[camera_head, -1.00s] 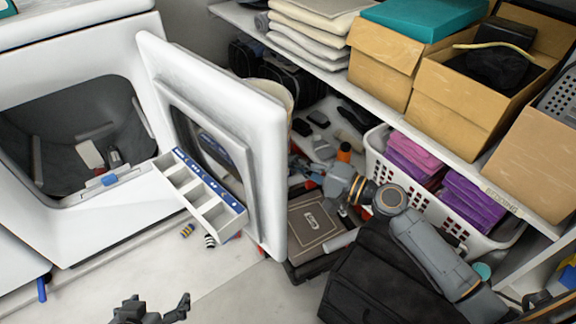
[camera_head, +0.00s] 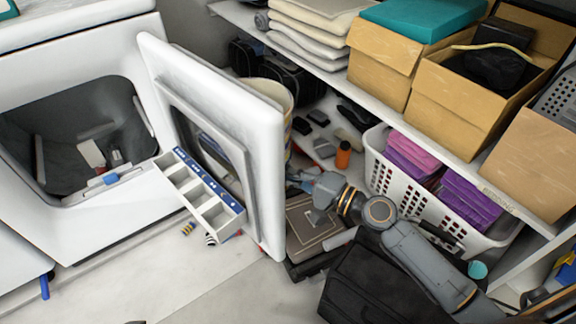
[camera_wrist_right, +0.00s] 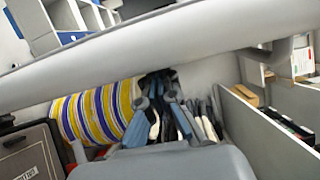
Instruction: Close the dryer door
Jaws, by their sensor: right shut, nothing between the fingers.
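The white dryer door (camera_head: 270,165) stands wide open, swung out from the dryer (camera_head: 115,225); the dark drum opening (camera_head: 75,140) is exposed. In the right wrist view the door's edge (camera_wrist_right: 120,57) crosses close in front of my right gripper. My right gripper (camera_head: 301,178) is at the outer face of the door, shut and empty; its tips are partly hidden by the door in the head view. It also shows in the right wrist view (camera_wrist_right: 160,88), just below the door edge; contact is unclear. Only a dark sliver of my left gripper shows at the bottom edge of the head view.
A blue-and-white compartment tray (camera_head: 200,195) sits against the door's inner side, between door and drum. Batteries lie on the floor (camera_head: 215,285) below. A black case (camera_head: 370,285), a white basket (camera_head: 400,190) and a shelf with cardboard boxes (camera_head: 470,90) crowd the right.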

